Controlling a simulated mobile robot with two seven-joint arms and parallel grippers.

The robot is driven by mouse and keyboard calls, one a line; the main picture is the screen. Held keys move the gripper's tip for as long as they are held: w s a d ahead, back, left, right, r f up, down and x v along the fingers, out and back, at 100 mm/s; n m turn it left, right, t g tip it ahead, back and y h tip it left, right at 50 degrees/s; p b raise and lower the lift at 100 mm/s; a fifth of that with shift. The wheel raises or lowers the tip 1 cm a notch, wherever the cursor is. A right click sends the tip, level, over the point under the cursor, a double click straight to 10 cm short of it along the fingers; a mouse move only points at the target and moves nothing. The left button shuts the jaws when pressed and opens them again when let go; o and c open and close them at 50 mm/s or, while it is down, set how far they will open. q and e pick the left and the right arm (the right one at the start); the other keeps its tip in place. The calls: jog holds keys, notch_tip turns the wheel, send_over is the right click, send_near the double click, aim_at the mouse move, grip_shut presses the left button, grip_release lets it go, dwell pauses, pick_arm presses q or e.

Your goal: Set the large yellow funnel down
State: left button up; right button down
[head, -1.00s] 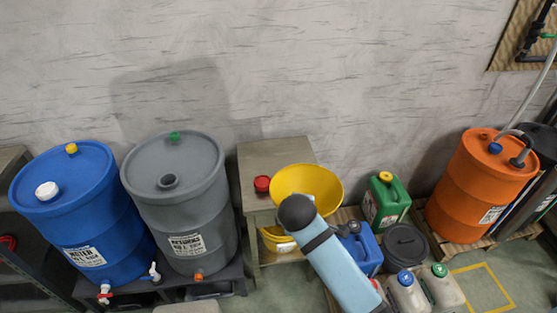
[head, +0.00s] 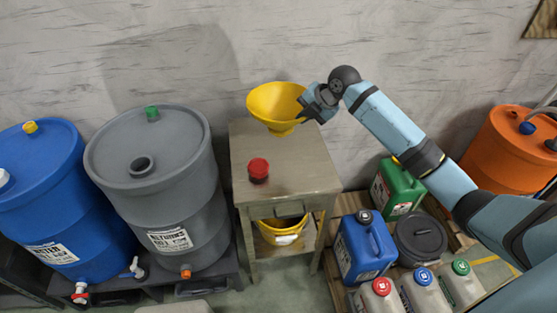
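The large yellow funnel (head: 270,100) is at the back of the small grey table (head: 290,178), wide mouth up and spout down. My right gripper (head: 306,106) is at the funnel's right rim and appears shut on it; its fingertips are dark and small. I cannot tell whether the spout touches the tabletop or hangs a little above it. My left gripper is not in view.
A red cap (head: 258,169) sits on the table's front left; the tabletop to its right is clear. A yellow bucket (head: 283,231) is on the shelf below. A grey drum (head: 155,185) stands left, a blue jerrycan (head: 362,247) right.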

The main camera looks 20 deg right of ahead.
jog(key=w+d+r+n+g+y+b, duration=0.1)
jog(key=w+d+r+n+b, duration=0.15)
jog(key=d+r, duration=0.35)
jog(key=shift+n+g+y, duration=0.3)
jog(key=shift+n, duration=0.15)
jog(key=f, duration=0.6)
jog(key=d+f, duration=0.1)
jog(key=f, duration=0.6)
jog(key=f+b, duration=0.1)
jog(key=f, duration=0.6)
jog(key=shift+s+d, duration=0.1)
jog(key=shift+d, duration=0.15)
jog(key=shift+f, duration=0.1)
jog(key=shift+f, duration=0.15)
jog(key=c, duration=1.3)
grip_release()
jog(key=shift+r, duration=0.2)
